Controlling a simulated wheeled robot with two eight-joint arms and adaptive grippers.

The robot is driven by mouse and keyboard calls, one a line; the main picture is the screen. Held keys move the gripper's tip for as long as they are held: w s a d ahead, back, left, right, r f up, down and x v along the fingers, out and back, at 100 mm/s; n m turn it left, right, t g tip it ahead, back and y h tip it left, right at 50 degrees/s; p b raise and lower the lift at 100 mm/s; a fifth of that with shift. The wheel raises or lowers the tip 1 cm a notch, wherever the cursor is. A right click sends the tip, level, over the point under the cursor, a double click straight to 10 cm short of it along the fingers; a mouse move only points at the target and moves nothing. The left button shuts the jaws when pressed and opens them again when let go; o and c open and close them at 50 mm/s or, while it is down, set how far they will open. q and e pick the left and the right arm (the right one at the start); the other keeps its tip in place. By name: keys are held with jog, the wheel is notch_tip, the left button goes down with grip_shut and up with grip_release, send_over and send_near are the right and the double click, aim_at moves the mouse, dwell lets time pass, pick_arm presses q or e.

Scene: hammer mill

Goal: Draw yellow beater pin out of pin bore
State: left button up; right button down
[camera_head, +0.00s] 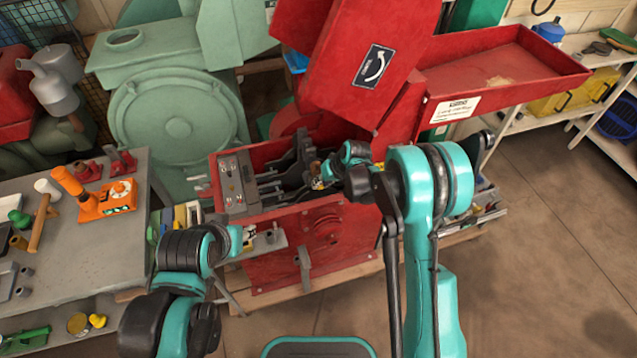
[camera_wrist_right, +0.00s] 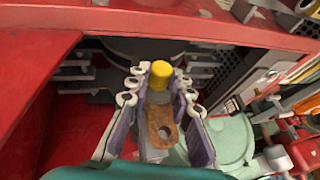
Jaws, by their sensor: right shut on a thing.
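The yellow beater pin (camera_wrist_right: 160,74) shows between the fingertips of my right gripper (camera_wrist_right: 159,90) in the right wrist view. The fingers are shut on it, one on each side. A brown, rusty beater plate (camera_wrist_right: 163,126) with a hole lies just below the pin in that picture. In the head view my right gripper (camera_head: 320,182) is at the open red mill housing (camera_head: 325,245), and the pin is too small there to make out clearly. The pin bore is hidden. My left arm shows at the lower left, but its gripper cannot be made out.
Dark bars (camera_head: 275,180) and a grey perforated panel (camera_head: 237,182) sit at the mill opening. The raised red cover (camera_head: 365,65) and red tray (camera_head: 495,75) stand above and behind. A grey workbench (camera_head: 75,250) with tools is at left. Floor at right is clear.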

dwell(0.3)
jog(key=shift+s+d+b, duration=0.25)
jog(key=shift+s+d, duration=0.1)
jog(key=shift+s, duration=0.8)
jog(key=shift+s+d+b, duration=0.25)
jog(key=shift+s+d, duration=0.15)
jog(key=shift+s, duration=0.7)
jog(key=shift+s+d+b, duration=0.25)
jog(key=shift+s+d, duration=0.1)
jog(key=shift+s, duration=0.8)
